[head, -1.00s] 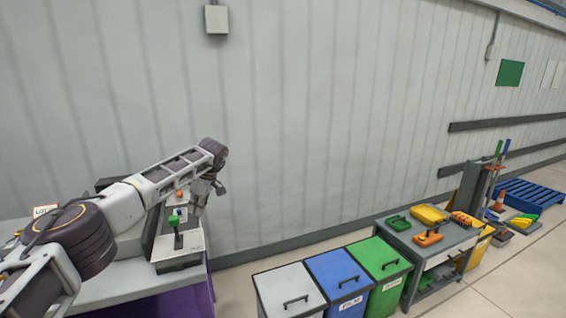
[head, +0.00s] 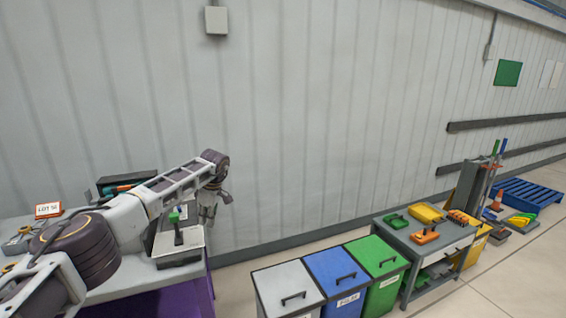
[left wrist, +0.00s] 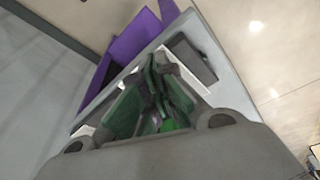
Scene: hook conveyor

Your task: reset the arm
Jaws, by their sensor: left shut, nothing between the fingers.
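My left arm comes in from the left in the head view, with its forearm over the grey table (head: 150,285). My left gripper (head: 207,214) hangs from its end, pointing down, just past the right side of a light control box (head: 180,257) with a green-topped lever (head: 177,225). In the left wrist view the fingers (left wrist: 160,75) with green pads are closed together and hold nothing. A bright green spot (left wrist: 172,125) shows behind them; I cannot tell what it is. My right gripper is in neither view.
A dark box of tools (head: 125,183) and a LOT sign (head: 49,210) stand on the table. Grey (head: 287,290), blue (head: 337,275) and green (head: 378,257) bins stand to the right, before a workbench (head: 440,241). The wall is close behind.

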